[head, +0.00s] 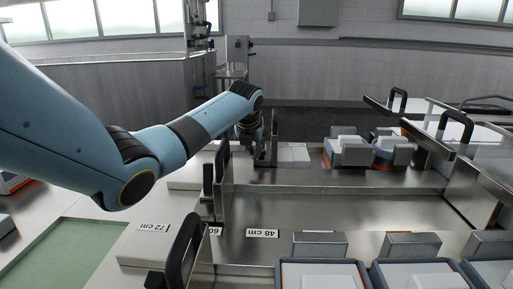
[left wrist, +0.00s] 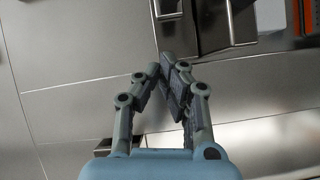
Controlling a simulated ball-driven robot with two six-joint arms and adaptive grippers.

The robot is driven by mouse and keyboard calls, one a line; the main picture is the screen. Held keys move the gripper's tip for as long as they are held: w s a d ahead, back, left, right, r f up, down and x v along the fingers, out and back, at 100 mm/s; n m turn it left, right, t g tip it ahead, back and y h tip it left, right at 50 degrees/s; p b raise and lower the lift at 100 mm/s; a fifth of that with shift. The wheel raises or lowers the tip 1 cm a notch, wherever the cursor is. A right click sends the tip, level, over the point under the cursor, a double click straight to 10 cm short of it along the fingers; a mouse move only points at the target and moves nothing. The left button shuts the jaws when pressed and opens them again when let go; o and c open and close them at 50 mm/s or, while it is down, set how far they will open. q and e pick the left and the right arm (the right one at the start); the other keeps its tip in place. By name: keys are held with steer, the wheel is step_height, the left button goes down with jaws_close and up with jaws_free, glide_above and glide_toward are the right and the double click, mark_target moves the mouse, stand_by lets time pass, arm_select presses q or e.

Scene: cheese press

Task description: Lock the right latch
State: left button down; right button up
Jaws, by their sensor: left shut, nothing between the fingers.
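My left gripper (head: 262,156) is at the far end of the steel press, pointing down beside a dark upright part (head: 274,124). In the left wrist view its fingers (left wrist: 166,64) are shut together and empty, just below a dark bracket-like part (left wrist: 167,9) on the steel surface. I cannot tell for certain which part is the right latch. Whether the fingertips touch the dark bracket is unclear. My right gripper is not in view.
Black loop handles stand at the front left (head: 186,250) and at the right (head: 456,126). Grey and white moulds (head: 348,150) sit at the back. Several blue-rimmed moulds (head: 320,264) fill the front right. The steel channel (head: 330,208) between is clear.

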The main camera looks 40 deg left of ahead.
arm_select(q)
steer(key=w, duration=0.1)
steer(key=w+a, duration=0.1)
steer(key=w+b, duration=0.1)
steer(key=shift+w+a+r, duration=0.15)
steer(key=shift+a+r, duration=0.25)
steer(key=shift+r, duration=0.1)
